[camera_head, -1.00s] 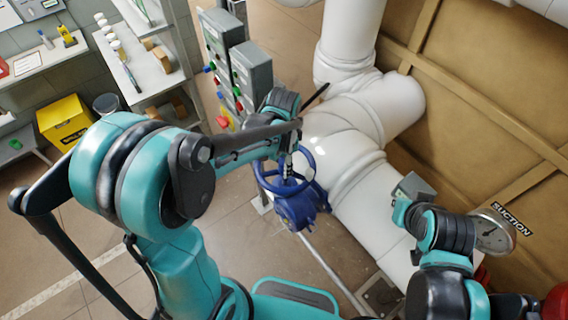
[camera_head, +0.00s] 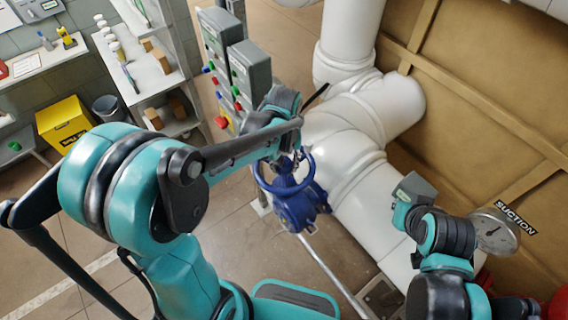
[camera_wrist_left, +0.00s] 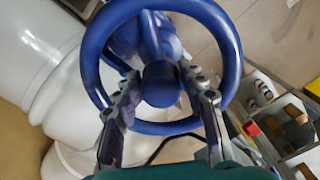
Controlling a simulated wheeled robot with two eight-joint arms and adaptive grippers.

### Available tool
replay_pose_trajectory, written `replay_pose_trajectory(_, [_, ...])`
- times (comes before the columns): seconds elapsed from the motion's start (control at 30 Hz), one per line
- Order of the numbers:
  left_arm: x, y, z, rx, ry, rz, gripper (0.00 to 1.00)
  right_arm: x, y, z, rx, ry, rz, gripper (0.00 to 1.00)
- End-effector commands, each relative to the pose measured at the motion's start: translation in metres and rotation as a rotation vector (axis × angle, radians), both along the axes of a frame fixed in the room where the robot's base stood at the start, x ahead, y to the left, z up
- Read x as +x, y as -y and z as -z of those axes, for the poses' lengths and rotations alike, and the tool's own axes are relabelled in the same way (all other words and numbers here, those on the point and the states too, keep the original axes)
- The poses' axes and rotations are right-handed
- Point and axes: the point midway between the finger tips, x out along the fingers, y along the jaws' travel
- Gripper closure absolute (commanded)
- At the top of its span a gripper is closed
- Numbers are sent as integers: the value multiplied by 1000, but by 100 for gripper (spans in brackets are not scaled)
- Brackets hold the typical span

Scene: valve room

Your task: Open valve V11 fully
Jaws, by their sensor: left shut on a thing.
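A blue handwheel (camera_head: 259,174) sits on a blue valve body (camera_head: 300,208) beside the white pipe. I can read no V11 tag on it. My left gripper (camera_head: 291,153) is at the wheel, partly hidden by its own arm. In the left wrist view the wheel rim (camera_wrist_left: 233,60) fills the middle, with a round hub (camera_wrist_left: 160,84) at its centre. The fingers of my left gripper (camera_wrist_left: 161,80) reach inside the rim on both sides of the hub and are shut on the wheel. My right arm's end (camera_head: 412,190) is at the lower right; its fingers are not clear.
White pipes (camera_head: 375,108) run close beside the wheel. Grey control boxes (camera_head: 250,72) with coloured buttons stand behind it. A yellow bin (camera_head: 64,122) and shelves (camera_head: 150,75) are at the left. The floor between is clear.

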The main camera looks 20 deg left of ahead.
Motion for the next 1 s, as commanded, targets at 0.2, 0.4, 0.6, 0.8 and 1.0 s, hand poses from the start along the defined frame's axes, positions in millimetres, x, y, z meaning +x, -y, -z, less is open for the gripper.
replay_pose_trajectory(0.2, [4,0,0,-2,8,-228,91,0,0,3,0,0,0,100])
replay_pose_trajectory(0.4, [4,-1,0,1,9,-414,91,0,0,5,0,0,0,100])
replay_pose_trajectory(0.6, [4,-2,0,1,9,-757,91,0,0,8,0,0,0,100])
replay_pose_trajectory(0.8, [4,-4,-1,2,10,-938,91,0,0,8,0,0,0,100])
replay_pose_trajectory(1.0, [4,-4,-1,1,10,-1048,91,0,0,9,0,0,0,100])
